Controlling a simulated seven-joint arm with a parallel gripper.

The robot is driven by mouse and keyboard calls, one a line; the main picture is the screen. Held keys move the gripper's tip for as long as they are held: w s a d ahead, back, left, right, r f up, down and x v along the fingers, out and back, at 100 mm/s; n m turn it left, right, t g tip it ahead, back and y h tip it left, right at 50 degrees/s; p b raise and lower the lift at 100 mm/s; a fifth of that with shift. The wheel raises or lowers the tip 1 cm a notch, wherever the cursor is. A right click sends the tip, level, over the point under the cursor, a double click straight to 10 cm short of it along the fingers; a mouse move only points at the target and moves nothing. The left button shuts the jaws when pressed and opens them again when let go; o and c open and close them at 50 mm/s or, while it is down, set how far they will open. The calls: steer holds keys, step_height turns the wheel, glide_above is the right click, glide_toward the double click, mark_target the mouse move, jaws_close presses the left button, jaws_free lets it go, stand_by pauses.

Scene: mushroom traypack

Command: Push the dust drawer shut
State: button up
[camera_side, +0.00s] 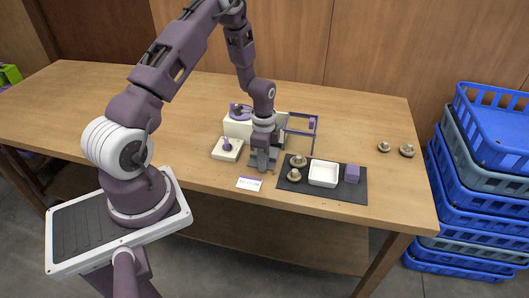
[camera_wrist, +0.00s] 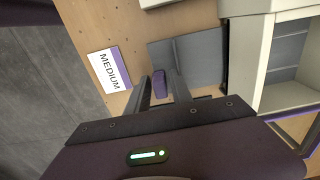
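The dust drawer (camera_wrist: 200,55) shows in the wrist view as a flat grey tray, standing out from the pale machine housing (camera_wrist: 248,60). Its small purple handle (camera_wrist: 159,84) faces my gripper (camera_wrist: 160,88). My two dark fingers are apart, one on each side of the handle, with narrow gaps showing; firm contact cannot be made out. In the side view my gripper (camera_side: 263,168) points down in front of the white machine (camera_side: 238,128) and hides much of the drawer.
A white MEDIUM card (camera_wrist: 109,70) lies near the table edge. A dark mat (camera_side: 340,193) to the right holds mushrooms, a white tray (camera_side: 323,183) and a purple cube (camera_side: 352,173). A purple frame (camera_side: 302,118) stands beside the machine. A pale block (camera_side: 227,150) sits left of my gripper.

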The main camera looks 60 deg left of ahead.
steer(key=shift+c, duration=0.2)
jaws_close()
steer(key=shift+w+a, duration=2.25)
steer(key=shift+r, duration=0.1)
steer(key=shift+o, duration=1.2)
jaws_free()
steer(key=shift+r, duration=2.25)
